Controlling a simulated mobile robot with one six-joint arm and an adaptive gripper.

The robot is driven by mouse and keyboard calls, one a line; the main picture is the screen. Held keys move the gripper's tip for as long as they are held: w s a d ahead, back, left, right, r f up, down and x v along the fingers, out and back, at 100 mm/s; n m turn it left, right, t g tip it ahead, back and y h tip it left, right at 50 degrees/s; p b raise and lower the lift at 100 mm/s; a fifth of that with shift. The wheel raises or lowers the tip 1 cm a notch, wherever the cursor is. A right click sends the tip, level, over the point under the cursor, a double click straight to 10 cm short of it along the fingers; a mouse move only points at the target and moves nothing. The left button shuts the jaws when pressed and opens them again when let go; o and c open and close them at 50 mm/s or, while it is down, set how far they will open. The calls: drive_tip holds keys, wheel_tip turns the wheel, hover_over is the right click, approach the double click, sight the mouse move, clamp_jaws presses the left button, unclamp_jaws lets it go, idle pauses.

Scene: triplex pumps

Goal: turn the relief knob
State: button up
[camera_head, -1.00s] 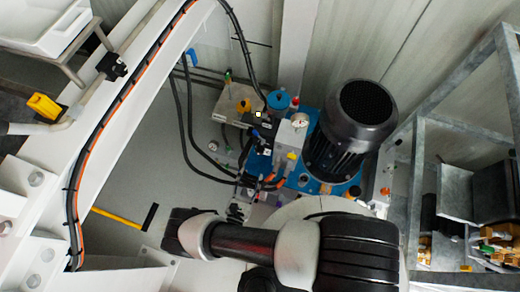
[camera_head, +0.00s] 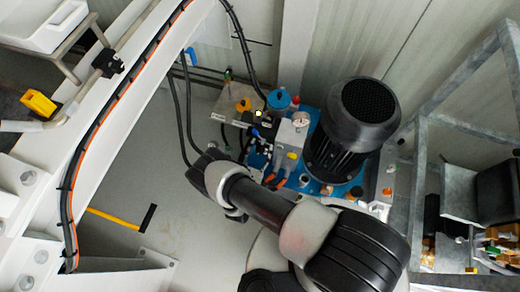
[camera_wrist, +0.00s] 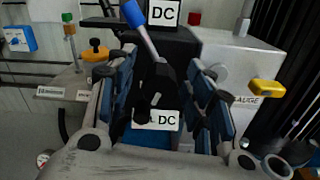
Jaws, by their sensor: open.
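My gripper (camera_wrist: 165,85) is open in the wrist view, with one finger on each side of a black valve part (camera_wrist: 158,95). A lever with a blue handle (camera_wrist: 140,22) rises from this part. I see no contact and cannot tell the depth between them. No label reading relief is legible, so I cannot tell which part is the relief knob. A yellow handle (camera_wrist: 265,88) is right of the fingers by a gauge label, and an orange knob (camera_wrist: 95,52) is to the left. In the head view my wrist hides the fingers and part of the valve block.
A black motor (camera_head: 355,125) stands right of the valves on a blue base. A white-faced gauge (camera_head: 300,119) and a blue cap (camera_head: 279,98) are close by. Black hoses (camera_head: 185,110) hang at the left. A metal frame (camera_head: 420,190) stands at the right.

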drive_tip(key=shift+c, duration=0.5)
drive_tip(key=c, duration=1)
drive_tip(key=n, duration=0.4)
drive_tip(key=o, duration=1.1)
drive_tip(key=v, duration=1.2)
